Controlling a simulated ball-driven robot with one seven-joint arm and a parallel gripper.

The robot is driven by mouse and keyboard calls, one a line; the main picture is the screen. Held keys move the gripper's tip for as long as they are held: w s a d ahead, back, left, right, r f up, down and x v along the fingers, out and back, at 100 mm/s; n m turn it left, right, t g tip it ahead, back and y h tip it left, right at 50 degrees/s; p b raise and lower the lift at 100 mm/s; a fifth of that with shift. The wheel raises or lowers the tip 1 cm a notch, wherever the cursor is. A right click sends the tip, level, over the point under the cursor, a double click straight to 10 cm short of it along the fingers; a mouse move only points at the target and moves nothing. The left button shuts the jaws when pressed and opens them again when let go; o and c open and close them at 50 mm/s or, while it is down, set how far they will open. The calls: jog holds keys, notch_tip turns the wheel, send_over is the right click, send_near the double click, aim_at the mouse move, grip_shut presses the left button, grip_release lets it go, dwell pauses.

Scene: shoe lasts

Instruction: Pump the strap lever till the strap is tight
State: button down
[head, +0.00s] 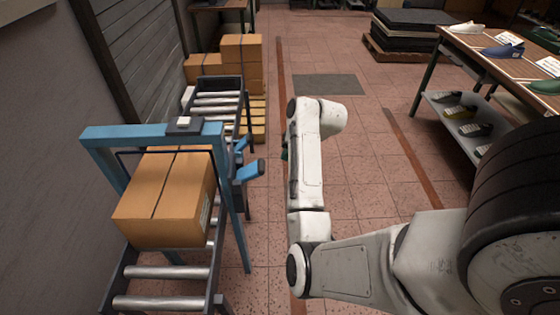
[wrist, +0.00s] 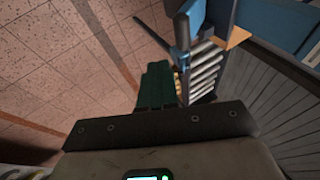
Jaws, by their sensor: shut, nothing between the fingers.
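A cardboard box (head: 165,200) sits on the rollers under a blue strapping frame (head: 150,133). My gripper's green fingers are shut and empty, apart from the lever. In the head view my arm hides most of the gripper.
The roller conveyor (head: 160,302) runs along the left wall, with stacked cartons (head: 241,60) behind it. A shoe table (head: 470,42) with a lower shelf stands at the right. The tiled floor between is free.

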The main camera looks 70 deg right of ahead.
jog(key=shift+v, duration=1.15)
dwell(0.8)
